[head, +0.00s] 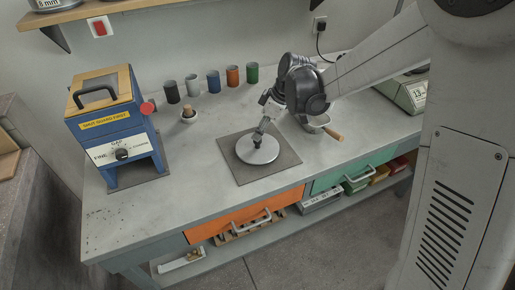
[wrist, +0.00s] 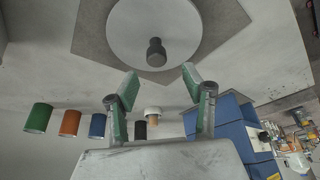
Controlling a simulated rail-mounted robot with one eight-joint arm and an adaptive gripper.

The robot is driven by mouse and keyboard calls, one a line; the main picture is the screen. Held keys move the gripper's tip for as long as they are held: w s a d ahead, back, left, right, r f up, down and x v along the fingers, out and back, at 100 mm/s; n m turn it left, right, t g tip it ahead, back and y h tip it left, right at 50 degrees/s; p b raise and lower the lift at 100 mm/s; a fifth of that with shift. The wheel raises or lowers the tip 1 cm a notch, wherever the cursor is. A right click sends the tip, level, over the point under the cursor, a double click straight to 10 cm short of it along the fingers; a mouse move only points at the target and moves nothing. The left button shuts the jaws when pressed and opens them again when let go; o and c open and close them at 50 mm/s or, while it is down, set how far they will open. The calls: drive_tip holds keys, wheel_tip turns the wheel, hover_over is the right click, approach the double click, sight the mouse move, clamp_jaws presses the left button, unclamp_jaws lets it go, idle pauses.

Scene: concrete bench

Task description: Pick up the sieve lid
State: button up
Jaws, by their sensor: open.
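The sieve lid (head: 258,151) is a round, light grey disc with a dark knob in its middle. It lies on a dark square mat (head: 285,164) on the bench. In the wrist view the lid (wrist: 135,25) is at the top, with its knob (wrist: 156,52) ahead of and between my fingers. My gripper (head: 261,133) is at the lid's knob in the head view. In the wrist view my gripper (wrist: 158,80) has its two green-padded fingers spread apart, with nothing held between them. I cannot tell whether a finger touches the knob.
A blue grinder box (head: 108,125) stands on the left. A pan with a wooden handle (head: 333,133) is right of the mat. A scale (head: 410,92) stands at the back right.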

sight(258, 144)
drive_tip(key=shift+d+x, duration=0.15)
drive_tip(key=shift+x, duration=1.2)
drive_tip(key=shift+d+x, duration=0.15)
drive_tip(key=shift+x, duration=1.2)
clamp_jaws()
